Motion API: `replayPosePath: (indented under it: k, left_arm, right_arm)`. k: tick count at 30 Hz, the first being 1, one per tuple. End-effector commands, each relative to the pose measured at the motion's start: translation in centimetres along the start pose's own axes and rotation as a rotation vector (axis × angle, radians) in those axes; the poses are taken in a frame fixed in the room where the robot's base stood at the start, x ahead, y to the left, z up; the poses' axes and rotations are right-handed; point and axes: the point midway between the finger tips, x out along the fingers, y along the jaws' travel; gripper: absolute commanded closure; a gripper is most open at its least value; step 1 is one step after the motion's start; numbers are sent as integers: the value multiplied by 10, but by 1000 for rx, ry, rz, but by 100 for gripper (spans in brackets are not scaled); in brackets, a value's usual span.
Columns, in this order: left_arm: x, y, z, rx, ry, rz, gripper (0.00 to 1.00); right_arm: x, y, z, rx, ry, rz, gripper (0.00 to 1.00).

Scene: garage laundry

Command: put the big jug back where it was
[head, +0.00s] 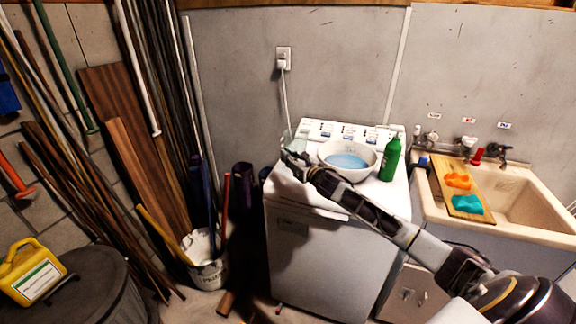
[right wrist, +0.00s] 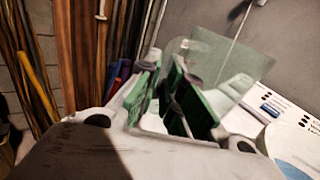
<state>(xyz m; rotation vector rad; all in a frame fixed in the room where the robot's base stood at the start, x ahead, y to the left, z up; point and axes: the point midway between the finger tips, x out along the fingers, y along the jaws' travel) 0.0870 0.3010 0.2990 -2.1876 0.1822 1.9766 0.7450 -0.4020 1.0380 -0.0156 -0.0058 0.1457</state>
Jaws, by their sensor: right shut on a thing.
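My right gripper (head: 292,152) reaches over the back left of the washing machine (head: 318,250). In the right wrist view its green-padded fingers (right wrist: 172,84) are shut on a clear, see-through vessel (right wrist: 232,60), which looks like the jug. Only part of the vessel shows, and its lower part is hidden by the fingers. In the head view the clear jug (head: 288,137) is faint against the wall and small. I cannot tell whether it touches the machine top. A yellow jug with a white label (head: 32,270) stands on a dark drum at the far left. My left gripper is out of view.
A white bowl of blue liquid (head: 349,160) and a green bottle (head: 390,160) stand on the machine, close to my right arm. A sink (head: 530,205) with a wooden board (head: 447,184) and sponges is at right. Poles and a bucket (head: 207,268) crowd the left.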

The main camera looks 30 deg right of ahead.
Motion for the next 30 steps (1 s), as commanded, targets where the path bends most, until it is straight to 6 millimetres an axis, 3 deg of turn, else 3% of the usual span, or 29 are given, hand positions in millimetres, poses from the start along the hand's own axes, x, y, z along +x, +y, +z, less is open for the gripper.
replayPosePath:
  k: [9, 20, 26, 27, 30]
  left_arm:
    - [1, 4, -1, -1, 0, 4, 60]
    - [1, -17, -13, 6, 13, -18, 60]
    - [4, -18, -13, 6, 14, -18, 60]
    - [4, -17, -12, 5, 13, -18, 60]
    - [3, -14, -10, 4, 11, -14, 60]
  right_arm:
    - [0, 1, -29, 4, 0, 1, 100]
    - [0, 1, -32, 1, 0, 0, 100]
    - [0, 1, -35, 0, 0, 0, 100]
    - [0, 1, -36, 0, 1, 0, 87]
    - [0, 1, -35, 1, 1, 0, 75]
